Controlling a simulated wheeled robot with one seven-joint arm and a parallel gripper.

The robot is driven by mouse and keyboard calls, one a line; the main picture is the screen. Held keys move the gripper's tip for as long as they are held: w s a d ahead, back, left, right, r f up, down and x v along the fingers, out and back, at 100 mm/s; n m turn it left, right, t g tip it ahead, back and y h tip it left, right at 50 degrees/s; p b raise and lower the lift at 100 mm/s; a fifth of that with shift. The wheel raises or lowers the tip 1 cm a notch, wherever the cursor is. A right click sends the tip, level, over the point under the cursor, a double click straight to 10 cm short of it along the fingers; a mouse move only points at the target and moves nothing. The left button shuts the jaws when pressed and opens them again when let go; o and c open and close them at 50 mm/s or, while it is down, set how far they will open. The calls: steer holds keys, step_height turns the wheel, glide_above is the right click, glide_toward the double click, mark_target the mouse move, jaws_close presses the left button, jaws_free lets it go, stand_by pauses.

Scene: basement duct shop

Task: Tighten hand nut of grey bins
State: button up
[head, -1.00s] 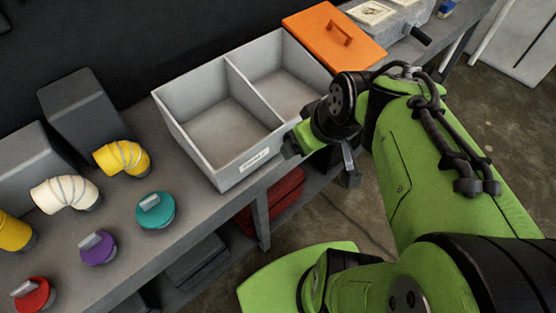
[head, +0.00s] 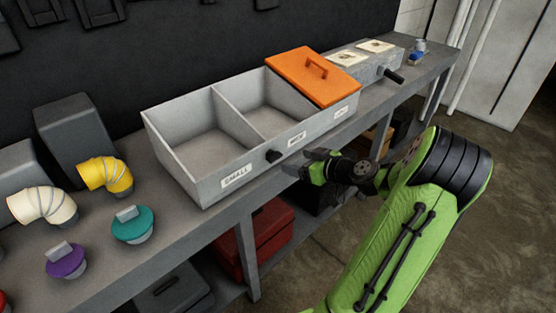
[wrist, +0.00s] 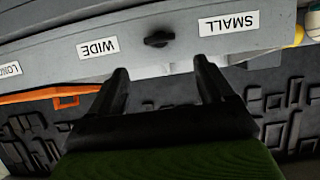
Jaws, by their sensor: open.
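The grey bins (head: 212,186) form an open-topped box on the bench, with labels SMALL and WIDE on the front. A small black hand nut (head: 273,156) sticks out of the front wall between these labels. It also shows in the wrist view (wrist: 159,39), where the picture is upside down. My gripper (head: 300,166) is in front of the bins, to the right of the nut in the head view. In the wrist view my gripper (wrist: 160,70) has its fingers apart and empty, with the nut beyond the gap between the tips, not touched.
An orange lid (head: 313,76) covers the right compartment. A grey unit with a black handle (head: 390,76) stands farther right. Yellow (head: 104,175) and cream elbows, and teal (head: 132,224) and purple capped pieces, lie on the left bench. A red case (head: 258,236) sits on the shelf below.

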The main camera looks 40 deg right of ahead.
mark_target(280, 157)
steer(key=x, duration=0.8)
steer(key=shift+w+f, duration=0.15)
steer(key=shift+w, duration=0.15)
steer(key=c, duration=1)
steer(key=shift+c, duration=0.2)
steer(key=shift+m, duration=0.3)
steer(key=shift+d+m+y+p, duration=0.3)
steer(key=shift+m+y+p, duration=0.25)
steer(key=shift+m+y, duration=0.6)
steer(key=m+y, duration=0.1)
steer(key=m+y+p, duration=0.1)
steer(key=m, duration=0.1)
steer(key=shift+d+f+m, duration=0.2)
steer(key=shift+d+m, duration=0.05)
steer(key=shift+d, duration=0.05)
steer(key=m, duration=0.1)
steer(key=m+t+y+p, duration=0.1)
steer(key=m, duration=0.1)
steer(key=shift+d+f+t+y, duration=0.2)
steer(key=shift+f+t+y, duration=0.05)
steer(key=shift+f+t, duration=0.05)
steer(key=shift+f+m+t+y+b, duration=0.2)
steer(key=shift+m+t+y, duration=0.1)
steer(key=shift+m, duration=0.75)
steer(key=shift+f+m+t+y+b, duration=0.2)
steer(key=shift+m+t+y, duration=0.1)
steer(key=shift+m, duration=0.75)
